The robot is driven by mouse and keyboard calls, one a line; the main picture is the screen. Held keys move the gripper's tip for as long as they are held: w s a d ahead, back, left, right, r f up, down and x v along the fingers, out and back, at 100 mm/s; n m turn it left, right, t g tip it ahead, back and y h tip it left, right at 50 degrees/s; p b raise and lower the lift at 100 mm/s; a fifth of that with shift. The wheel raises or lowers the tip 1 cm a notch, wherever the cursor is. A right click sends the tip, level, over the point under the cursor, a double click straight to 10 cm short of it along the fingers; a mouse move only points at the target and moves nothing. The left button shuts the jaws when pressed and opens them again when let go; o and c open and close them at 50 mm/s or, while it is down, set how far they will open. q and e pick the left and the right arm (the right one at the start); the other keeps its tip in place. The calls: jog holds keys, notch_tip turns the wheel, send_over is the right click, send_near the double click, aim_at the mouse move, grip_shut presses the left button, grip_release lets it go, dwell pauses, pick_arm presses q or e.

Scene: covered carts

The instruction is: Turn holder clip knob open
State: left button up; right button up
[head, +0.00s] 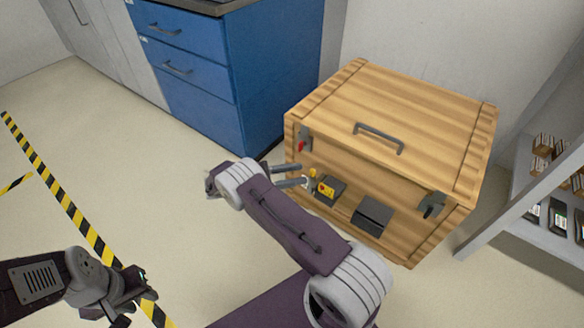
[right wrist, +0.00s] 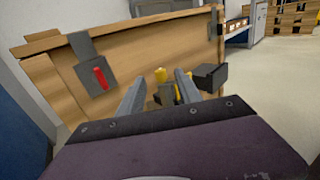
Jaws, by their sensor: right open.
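A wooden crate (head: 395,110) stands on the floor with its lid down. On its front, a dark holder (head: 330,198) carries a yellow object (head: 326,189), with a small yellow knob (head: 312,173) at its upper left. The yellow knob (right wrist: 160,75) also shows in the right wrist view, between and beyond the fingers. My right gripper (head: 304,175) is open, its fingers pointing at the crate front near the knob. In the right wrist view the gripper (right wrist: 157,82) looks empty; contact cannot be told. My left gripper (head: 143,284) hangs low at the left, far from the crate.
A red-handled latch (head: 303,143) and a dark latch (head: 431,205) sit on the crate front, with a dark box (head: 373,215) between them. A handle (head: 379,137) is on the lid. Blue drawers (head: 195,75) stand behind left, a shelf (head: 530,190) right.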

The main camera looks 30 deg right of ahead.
jog(key=shift+a, duration=0.25)
